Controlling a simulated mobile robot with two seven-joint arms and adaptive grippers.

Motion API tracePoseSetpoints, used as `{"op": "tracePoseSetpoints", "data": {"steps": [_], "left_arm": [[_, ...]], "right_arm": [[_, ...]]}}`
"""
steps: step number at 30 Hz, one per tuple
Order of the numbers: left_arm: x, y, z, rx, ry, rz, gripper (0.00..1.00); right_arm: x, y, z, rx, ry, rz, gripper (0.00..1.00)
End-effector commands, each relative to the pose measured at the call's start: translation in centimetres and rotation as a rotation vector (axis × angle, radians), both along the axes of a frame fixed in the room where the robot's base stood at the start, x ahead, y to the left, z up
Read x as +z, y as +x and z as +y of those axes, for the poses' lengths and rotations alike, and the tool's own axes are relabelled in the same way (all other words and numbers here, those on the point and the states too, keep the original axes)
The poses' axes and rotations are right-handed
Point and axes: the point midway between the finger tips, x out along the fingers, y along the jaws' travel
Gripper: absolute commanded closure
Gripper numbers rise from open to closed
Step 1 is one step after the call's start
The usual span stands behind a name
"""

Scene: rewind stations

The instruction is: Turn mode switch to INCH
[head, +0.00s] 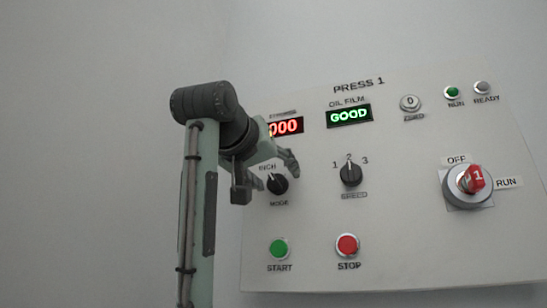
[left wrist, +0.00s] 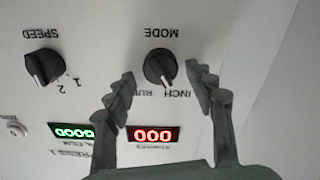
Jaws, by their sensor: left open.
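The black mode switch (head: 277,184) is a round knob on the panel, above the MODE label and below the INCH label (head: 267,167). It also shows in the upside-down left wrist view (left wrist: 159,67), where its pointer seems to slant toward the INCH side; its exact setting is hard to tell. My left gripper (head: 266,180) is open in front of the knob. In the left wrist view, its two fingers (left wrist: 160,74) stand on either side of the knob, apart from it. One finger partly covers the RUN label. My right gripper is not in view.
The speed knob (head: 350,174) is right of the mode switch. Below are a green START button (head: 279,249) and a red STOP button (head: 347,245). A red-handled OFF/RUN switch (head: 471,181) sticks out at right.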

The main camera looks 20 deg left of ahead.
Motion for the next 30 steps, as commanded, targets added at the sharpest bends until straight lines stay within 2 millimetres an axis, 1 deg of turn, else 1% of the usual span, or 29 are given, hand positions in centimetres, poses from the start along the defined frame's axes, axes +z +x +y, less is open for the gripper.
{"op": "tracePoseSetpoints", "data": {"steps": [1, 6, 9, 13, 18, 30], "left_arm": [[1.1, -0.1, 0.0, 0.0, 0.0, -0.002, 0.46], [4.5, -0.2, 0.0, -0.002, -0.001, -0.001, 0.46], [6.3, -0.2, 0.0, -0.001, 0.0, -0.001, 0.46], [7.9, -0.1, 0.0, -0.001, 0.0, -0.001, 0.46], [8.7, -0.1, 0.0, -0.001, 0.0, -0.001, 0.46], [8.8, -0.1, 0.0, -0.001, 0.0, -0.001, 0.46]], "right_arm": [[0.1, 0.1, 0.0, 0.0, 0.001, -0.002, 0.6], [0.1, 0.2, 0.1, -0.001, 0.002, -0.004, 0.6], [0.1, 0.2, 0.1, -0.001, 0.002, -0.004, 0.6], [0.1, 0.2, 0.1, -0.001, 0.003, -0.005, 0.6], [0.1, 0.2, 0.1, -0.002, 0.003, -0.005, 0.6], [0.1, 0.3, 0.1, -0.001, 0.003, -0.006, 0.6]]}}
